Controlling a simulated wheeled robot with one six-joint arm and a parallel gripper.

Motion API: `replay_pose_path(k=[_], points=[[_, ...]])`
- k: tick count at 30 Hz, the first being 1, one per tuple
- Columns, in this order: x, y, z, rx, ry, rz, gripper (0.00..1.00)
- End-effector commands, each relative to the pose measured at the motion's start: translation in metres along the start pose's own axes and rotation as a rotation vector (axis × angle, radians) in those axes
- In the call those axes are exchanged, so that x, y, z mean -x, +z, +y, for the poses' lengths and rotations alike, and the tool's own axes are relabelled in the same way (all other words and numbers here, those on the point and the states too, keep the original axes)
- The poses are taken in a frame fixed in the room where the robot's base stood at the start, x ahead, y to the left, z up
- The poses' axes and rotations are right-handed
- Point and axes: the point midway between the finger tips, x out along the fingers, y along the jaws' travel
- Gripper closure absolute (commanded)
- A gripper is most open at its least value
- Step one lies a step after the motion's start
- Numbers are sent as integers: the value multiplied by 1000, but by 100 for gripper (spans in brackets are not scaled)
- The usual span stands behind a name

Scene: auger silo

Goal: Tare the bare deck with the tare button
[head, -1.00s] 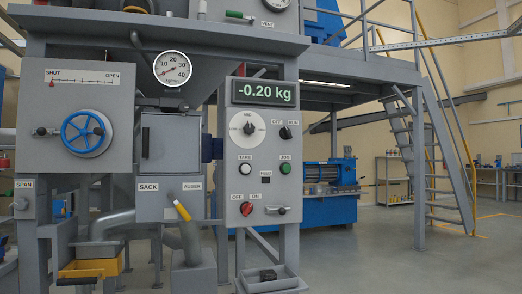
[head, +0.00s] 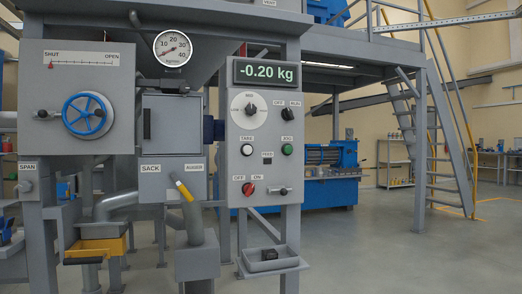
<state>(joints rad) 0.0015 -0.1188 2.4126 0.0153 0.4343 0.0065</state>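The tare button (head: 247,150) is a small white round button under a TARE label on the grey control panel (head: 265,215). The display (head: 267,73) at the top of the panel reads -0.20 kg in pale green digits. A small grey deck or tray (head: 271,263) stands below the panel, with a small dark object (head: 269,254) on it; I cannot tell what the object is. Which surface is the weighing deck is not clear from this view. My gripper is not in view.
To the left are a blue handwheel (head: 87,116), a SACK door (head: 171,124) and a yellow-tipped lever (head: 184,191). Floor at right is clear.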

Motion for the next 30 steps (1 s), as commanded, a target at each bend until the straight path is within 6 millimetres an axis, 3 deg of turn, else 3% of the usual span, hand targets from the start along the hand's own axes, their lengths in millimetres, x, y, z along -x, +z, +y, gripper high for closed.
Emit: replay_pose_path(k=[10,25,30], points=[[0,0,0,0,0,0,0],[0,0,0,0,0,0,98],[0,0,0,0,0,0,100]])
